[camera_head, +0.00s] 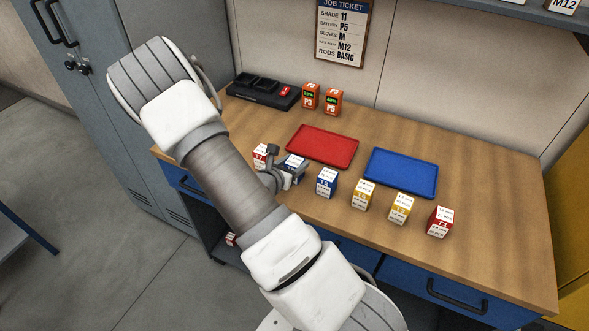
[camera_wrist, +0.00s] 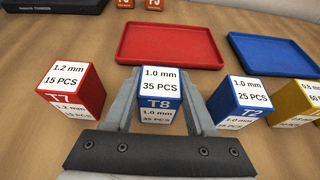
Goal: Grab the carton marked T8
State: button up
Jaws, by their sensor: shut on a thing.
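The T8 carton (camera_wrist: 158,104) is a blue and white box marked 1.0 mm, 35 PCS. In the wrist view it stands between the two fingers of my gripper (camera_wrist: 160,98), which is shut on it. In the head view the T8 carton (camera_head: 296,161) is partly hidden by my gripper (camera_head: 288,172). I cannot tell whether the carton is clear of the table.
The red T7 carton (camera_wrist: 72,90) stands close on the left and the blue T2 carton (camera_wrist: 238,102) close on the right. Yellow cartons (camera_head: 364,194) and a red one (camera_head: 439,221) continue the row. A red tray (camera_head: 322,146) and blue tray (camera_head: 401,172) lie behind.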

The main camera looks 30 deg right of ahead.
aim_at(295, 161)
grip_shut()
jog(key=shift+r, duration=0.15)
jog(key=shift+r, duration=0.6)
notch_tip(295, 161, up, 3)
jog(key=shift+f, duration=0.15)
jog(key=s+d+r, duration=0.1)
jog(key=s+r, duration=0.1)
jog(key=s, duration=0.1)
jog(key=s+d+r+p, duration=0.1)
jog(key=s+r, duration=0.1)
jog(key=s, duration=0.1)
jog(key=s+d+r, duration=0.2)
jog(key=s, duration=0.1)
jog(key=shift+r+p, duration=0.15)
jog(key=shift+p, duration=0.25)
jog(key=p, duration=0.4)
jog(key=s+p, duration=0.1)
jog(key=p, duration=0.3)
jog(key=shift+s+d+r, duration=0.1)
jog(key=shift+d+r, duration=0.25)
jog(key=shift+r, duration=0.05)
